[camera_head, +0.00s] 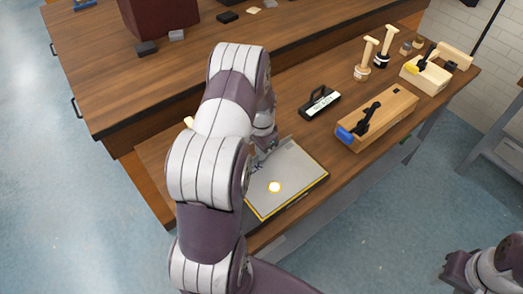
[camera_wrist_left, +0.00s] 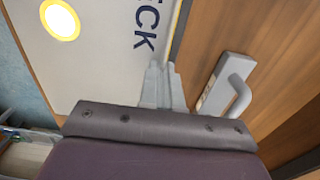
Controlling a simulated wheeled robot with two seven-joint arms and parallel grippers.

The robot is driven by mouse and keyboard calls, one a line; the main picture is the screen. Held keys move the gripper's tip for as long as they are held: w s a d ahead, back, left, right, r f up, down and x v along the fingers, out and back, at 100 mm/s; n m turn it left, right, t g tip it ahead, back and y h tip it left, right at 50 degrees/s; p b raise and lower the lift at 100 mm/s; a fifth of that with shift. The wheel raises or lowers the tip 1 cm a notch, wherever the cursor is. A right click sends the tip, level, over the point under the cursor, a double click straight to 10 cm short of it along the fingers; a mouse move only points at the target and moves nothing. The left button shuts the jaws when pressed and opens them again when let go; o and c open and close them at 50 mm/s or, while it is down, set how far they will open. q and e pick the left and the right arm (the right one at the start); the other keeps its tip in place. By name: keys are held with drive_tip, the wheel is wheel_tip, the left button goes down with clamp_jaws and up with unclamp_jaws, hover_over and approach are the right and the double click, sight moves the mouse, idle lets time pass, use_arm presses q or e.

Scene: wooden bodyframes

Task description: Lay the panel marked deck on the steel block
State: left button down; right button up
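The deck panel (camera_head: 297,172) is a pale grey board with yellow edging and a round yellow-rimmed spot. It is over the near part of the workbench in the head view. In the left wrist view the panel (camera_wrist_left: 95,70) fills the upper left and shows the letters "ECK". My left gripper (camera_head: 263,153) is at the panel's far left edge, partly hidden by my arm. Its fingers (camera_wrist_left: 163,75) are close together where the yellow edge runs between them. The steel block cannot be made out; a dark band shows under the panel's front edge. My right gripper (camera_head: 452,270) is empty-looking, low at the right.
A black handled piece with a white label (camera_head: 319,103) lies just beyond the panel. A wooden block with a blue-ended tool (camera_head: 378,118) stands to its right. Pegs (camera_head: 364,60) and a wooden box (camera_head: 424,78) are farther back. Bare bench (camera_head: 160,165) shows at left.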

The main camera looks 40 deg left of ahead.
idle(0.3)
use_arm(q)
drive_tip(key=c, duration=0.7)
unclamp_jaws()
drive_tip(key=shift+f, duration=0.1)
wheel_tip(320, 180, up, 7)
drive_tip(key=p, duration=0.6)
